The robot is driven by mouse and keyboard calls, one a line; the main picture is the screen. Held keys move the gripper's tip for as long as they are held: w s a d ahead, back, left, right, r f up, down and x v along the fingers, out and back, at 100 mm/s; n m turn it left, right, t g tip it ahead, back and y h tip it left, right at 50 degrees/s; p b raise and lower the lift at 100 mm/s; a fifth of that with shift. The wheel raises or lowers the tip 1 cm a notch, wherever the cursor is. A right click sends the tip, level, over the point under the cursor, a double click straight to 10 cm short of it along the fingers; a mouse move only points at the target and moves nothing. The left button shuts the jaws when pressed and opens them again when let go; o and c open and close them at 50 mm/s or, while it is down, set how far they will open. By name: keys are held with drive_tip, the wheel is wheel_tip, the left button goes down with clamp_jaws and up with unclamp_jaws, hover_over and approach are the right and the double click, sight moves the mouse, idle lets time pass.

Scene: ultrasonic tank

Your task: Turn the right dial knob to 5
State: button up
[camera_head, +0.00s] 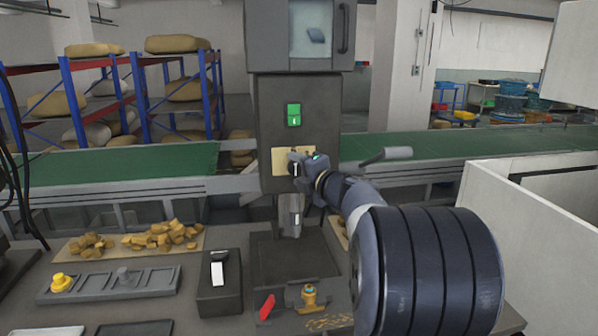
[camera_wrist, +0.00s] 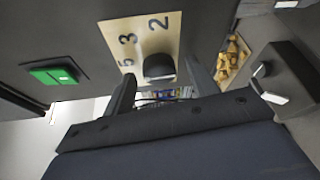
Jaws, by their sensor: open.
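A dark round dial knob (camera_wrist: 159,67) sits on a cream plate (camera_wrist: 118,26) marked 5, 3 and 2 in the wrist view. Its pointer direction cannot be made out. My gripper (camera_wrist: 161,76) is open, with one finger on each side of the knob and a gap at both sides. In the head view the plate (camera_head: 279,158) is on the front of the dark machine column, and my gripper (camera_head: 294,164) is at its right part, covering much of the knob there. Only one knob is clear in the wrist view.
A green switch (camera_head: 293,115) is above the plate; it also shows in the wrist view (camera_wrist: 54,75). A green conveyor (camera_head: 470,143) runs behind.

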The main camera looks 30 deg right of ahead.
drive_tip(key=s+d+b, duration=0.1)
drive_tip(key=s, duration=0.9)
drive_tip(key=shift+s+r, duration=0.35)
drive_tip(key=shift+r, duration=0.1)
drive_tip(key=w, duration=0.6)
drive_tip(key=w+a+p, duration=0.1)
drive_tip(key=w, duration=0.3)
drive_tip(key=shift+f, duration=0.4)
drive_tip(key=shift+w+f, duration=0.1)
drive_tip(key=shift+w, duration=0.3)
drive_tip(key=shift+s, duration=0.1)
